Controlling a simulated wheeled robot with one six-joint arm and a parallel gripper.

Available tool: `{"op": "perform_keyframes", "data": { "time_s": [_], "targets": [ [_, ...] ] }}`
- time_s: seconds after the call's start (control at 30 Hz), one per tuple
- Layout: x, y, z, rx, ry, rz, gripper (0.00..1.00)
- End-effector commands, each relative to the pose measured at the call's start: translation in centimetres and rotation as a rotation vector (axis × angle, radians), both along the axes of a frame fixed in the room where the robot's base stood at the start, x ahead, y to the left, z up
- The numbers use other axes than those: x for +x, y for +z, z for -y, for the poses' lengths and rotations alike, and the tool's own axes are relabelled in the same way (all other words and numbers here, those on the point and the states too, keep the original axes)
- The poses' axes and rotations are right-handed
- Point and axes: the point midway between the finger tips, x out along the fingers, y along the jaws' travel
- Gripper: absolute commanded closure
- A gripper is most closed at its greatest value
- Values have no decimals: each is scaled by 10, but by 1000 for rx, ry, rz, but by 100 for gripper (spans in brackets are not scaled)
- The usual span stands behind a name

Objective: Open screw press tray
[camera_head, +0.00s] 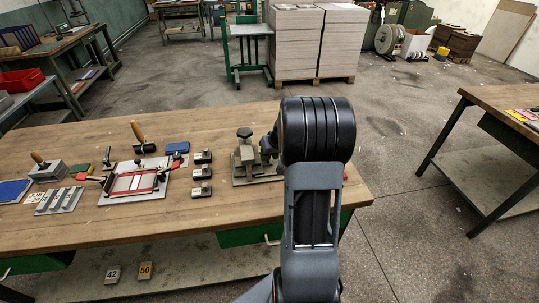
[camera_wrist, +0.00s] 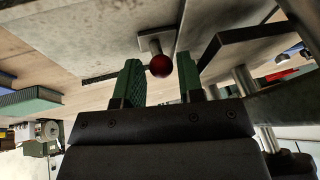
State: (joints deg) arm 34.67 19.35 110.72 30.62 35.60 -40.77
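The screw press (camera_head: 247,158) stands on the wooden workbench in the head view, left of my arm, with a dark knob on top and a grey base plate. My arm covers its right side. In the wrist view, a red ball knob (camera_wrist: 160,66) sits at the end of a short metal stem on a pale grey plate (camera_wrist: 158,41), likely the tray. My gripper (camera_wrist: 160,78) is open, with green fingers on either side of the red knob. A gap shows beside each finger. The fingers are hidden in the head view.
Several black blocks (camera_head: 202,172) stand in a row left of the press. A red-framed fixture (camera_head: 134,183) lies further left. A second bench (camera_head: 508,98) stands at the right, beyond open floor. In the wrist view, a dark bar (camera_wrist: 235,50) is close to the right finger.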

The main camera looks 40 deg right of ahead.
Motion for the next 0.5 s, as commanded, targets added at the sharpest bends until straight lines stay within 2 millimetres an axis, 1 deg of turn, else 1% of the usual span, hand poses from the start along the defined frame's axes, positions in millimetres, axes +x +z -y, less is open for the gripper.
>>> {"op": "perform_keyframes", "data": {
  "time_s": [0.27,0.37,0.5],
  "targets": [
    [1,-1,0,0,0,0,65],
    [1,-1,0,0,0,0,72],
    [0,-1,0,0,0,0,86]
  ]
}}
